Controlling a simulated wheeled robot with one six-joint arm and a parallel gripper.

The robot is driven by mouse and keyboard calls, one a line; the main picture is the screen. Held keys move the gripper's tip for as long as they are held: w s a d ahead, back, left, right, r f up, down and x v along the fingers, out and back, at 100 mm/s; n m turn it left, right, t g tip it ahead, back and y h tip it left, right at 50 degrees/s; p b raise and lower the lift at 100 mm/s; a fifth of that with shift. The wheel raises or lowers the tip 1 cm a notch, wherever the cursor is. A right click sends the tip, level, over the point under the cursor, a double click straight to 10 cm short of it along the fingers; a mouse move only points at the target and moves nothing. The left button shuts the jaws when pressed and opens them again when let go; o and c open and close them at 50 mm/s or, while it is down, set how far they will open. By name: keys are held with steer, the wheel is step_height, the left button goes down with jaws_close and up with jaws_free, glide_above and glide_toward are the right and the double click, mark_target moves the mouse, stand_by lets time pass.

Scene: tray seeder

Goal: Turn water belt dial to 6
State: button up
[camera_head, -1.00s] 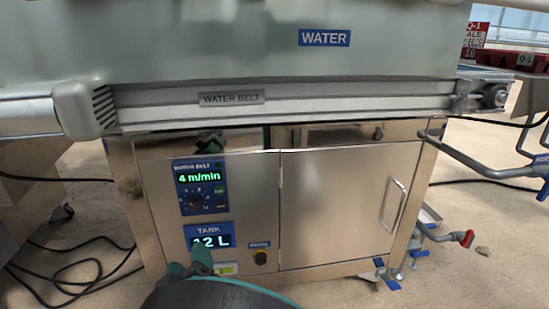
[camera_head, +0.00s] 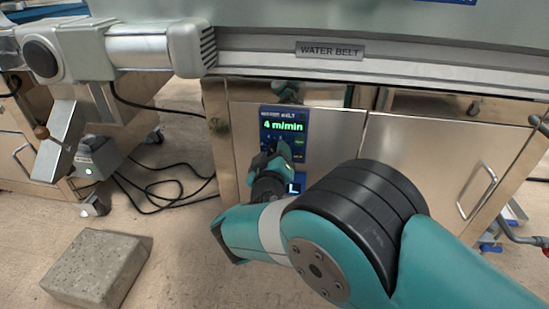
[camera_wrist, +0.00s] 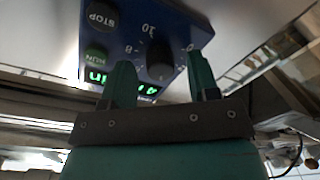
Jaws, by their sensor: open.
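The blue water belt panel (camera_head: 304,149) on the steel cabinet has a lit green display (camera_head: 283,126) reading 4 m/min. In the wrist view, its black dial (camera_wrist: 158,56) sits in a ring of white numbers, with 10 and 8 visible. My gripper (camera_wrist: 161,62) is open, one teal finger on each side of the dial in the picture. I cannot tell whether either finger touches it. In the head view, my gripper (camera_head: 279,154) is in front of the panel's lower part and hides the dial there.
A STOP button (camera_wrist: 102,15) and a green RUN button (camera_wrist: 96,54) sit beside the dial. The tank display (camera_head: 295,187) is mostly hidden by my arm. The WATER BELT rail (camera_head: 330,50) runs above. A stone block (camera_head: 95,265) and cables lie on the floor.

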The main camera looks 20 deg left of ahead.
steer(key=shift+w, duration=0.2)
steer(key=shift+c, duration=0.2)
steer(key=c, duration=0.9)
steer(key=shift+a+f+m+t+b, duration=0.1)
steer(key=shift+m+t+b, duration=0.05)
steer(key=shift+m+b, duration=2.4)
steer(key=shift+a+f+m+t+b, duration=0.1)
steer(key=shift+m+t+b, duration=0.05)
steer(key=shift+m+b, duration=2.35)
steer(key=shift+r+m, duration=0.1)
steer(key=shift+m, duration=0.35)
